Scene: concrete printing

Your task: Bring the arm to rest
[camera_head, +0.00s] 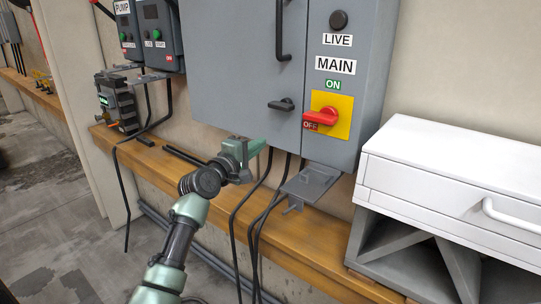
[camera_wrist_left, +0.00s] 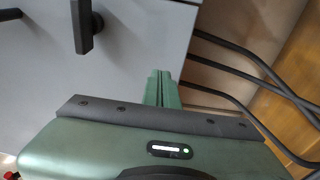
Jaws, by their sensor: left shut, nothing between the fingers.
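My left arm comes in from the bottom left in the head view. Its green gripper (camera_head: 252,147) is in front of the lower edge of the grey electrical cabinet (camera_head: 235,70), above the wooden ledge. In the left wrist view the two green fingers (camera_wrist_left: 162,88) lie together, shut, with nothing between them. The cabinet's lower edge and a dark handle (camera_wrist_left: 86,25) show beyond them. I cannot tell whether the gripper touches the cabinet. My right gripper is not in view.
Black cables (camera_head: 238,218) hang below the cabinet, close to the gripper. A red rotary switch (camera_head: 322,117) sits on a yellow plate. A grey bracket (camera_head: 310,184) juts out under the cabinet. A white drawer unit (camera_head: 430,165) stands at right. Open floor (camera_head: 60,215) lies at left.

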